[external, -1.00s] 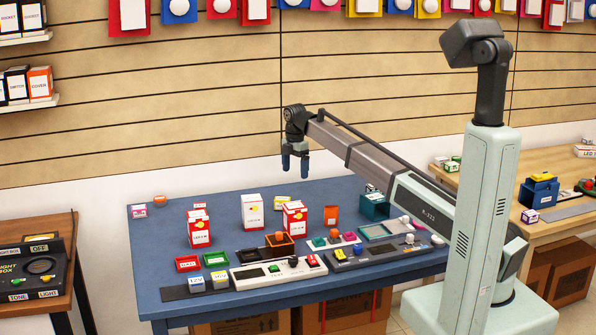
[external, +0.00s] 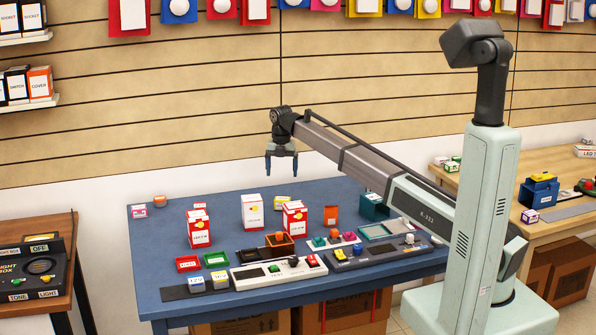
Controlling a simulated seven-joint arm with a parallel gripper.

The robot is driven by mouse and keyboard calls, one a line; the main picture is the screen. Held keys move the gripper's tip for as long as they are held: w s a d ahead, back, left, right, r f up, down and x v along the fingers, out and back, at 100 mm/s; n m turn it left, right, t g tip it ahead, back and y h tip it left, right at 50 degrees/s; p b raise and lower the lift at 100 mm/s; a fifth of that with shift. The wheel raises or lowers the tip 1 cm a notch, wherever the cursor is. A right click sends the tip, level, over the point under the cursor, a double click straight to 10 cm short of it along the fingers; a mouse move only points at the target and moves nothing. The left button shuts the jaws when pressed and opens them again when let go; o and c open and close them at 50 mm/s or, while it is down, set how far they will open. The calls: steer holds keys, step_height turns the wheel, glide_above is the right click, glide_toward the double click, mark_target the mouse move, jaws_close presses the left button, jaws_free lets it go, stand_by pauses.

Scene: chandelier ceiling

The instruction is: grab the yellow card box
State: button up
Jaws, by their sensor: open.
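A small low box (external: 282,202) with yellow and white faces lies on the blue table (external: 160,262) near its back edge; it is the likeliest yellow card box, but its label is too small to read. My gripper (external: 281,170) is in the air above the back of the table, its two dark fingers pointing down and spread apart. Nothing shows between them. In the picture it appears just above the small yellow box, with a gap between them; the depth offset is hard to tell.
Tall white-and-red boxes (external: 252,212) stand left of the yellow box, with more (external: 294,217) in front. An orange box (external: 331,215) stands to its right. Switch panels (external: 277,274) and red and green trays (external: 188,264) fill the front.

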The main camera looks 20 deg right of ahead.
mark_target(282, 198)
step_height(282, 198, down, 7)
steer(key=shift+s+f, duration=0.1)
steer(key=shift+f, duration=0.05)
steer(key=shift+s+a+f, duration=0.1)
steer(key=shift+s+f, duration=0.1)
steer(key=shift+f, duration=1.15)
steer(key=shift+s+f, duration=0.15)
steer(key=shift+f, duration=1.2)
steer(key=c, duration=1.1)
